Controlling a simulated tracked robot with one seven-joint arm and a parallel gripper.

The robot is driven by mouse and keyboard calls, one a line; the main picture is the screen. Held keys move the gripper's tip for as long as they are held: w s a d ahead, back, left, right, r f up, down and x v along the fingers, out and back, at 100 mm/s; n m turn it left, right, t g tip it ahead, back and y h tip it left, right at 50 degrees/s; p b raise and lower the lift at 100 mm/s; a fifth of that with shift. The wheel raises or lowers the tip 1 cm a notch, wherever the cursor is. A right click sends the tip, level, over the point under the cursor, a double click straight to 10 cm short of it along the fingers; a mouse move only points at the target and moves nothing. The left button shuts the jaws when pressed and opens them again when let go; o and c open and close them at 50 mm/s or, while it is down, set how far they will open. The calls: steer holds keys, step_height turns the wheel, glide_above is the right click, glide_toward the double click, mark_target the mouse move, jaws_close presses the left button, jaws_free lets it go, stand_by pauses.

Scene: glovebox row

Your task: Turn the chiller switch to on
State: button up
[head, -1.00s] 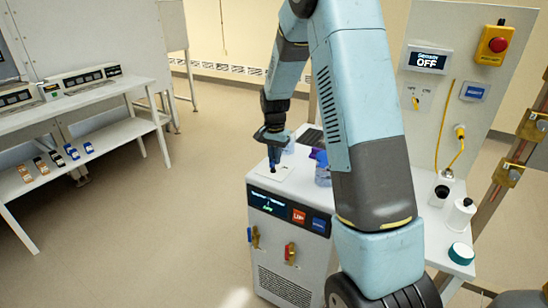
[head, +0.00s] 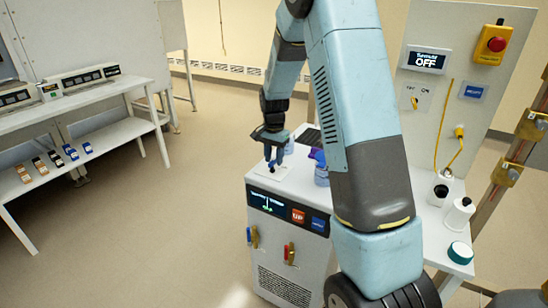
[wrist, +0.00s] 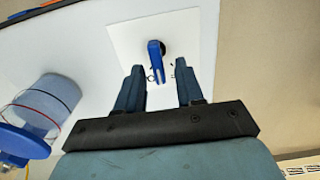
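A blue lever switch (wrist: 156,62) with a dark round hub sits on a white square plate (wrist: 125,40) with small dark marks too small to read. The plate (head: 262,172) is on top of the white cabinet (head: 290,249), which has a lit display on its front. My gripper (wrist: 158,72) is open and points down at the plate. In the wrist view the lever's near end lies between the fingertips, with gaps on both sides. My gripper also shows above the cabinet top in the head view (head: 275,162), where it partly covers the lever.
A blue-lidded translucent container (wrist: 45,102) stands left of my gripper in the wrist view. At right, an upright panel (head: 484,118) carries a display reading OFF, a small yellow switch and a red button. A shelf table (head: 95,98) is at left; open floor lies between.

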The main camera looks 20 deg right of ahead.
mark_target(274, 159)
step_height(274, 159, up, 14)
steer(key=shift+f, duration=0.15)
stand_by(0.7)
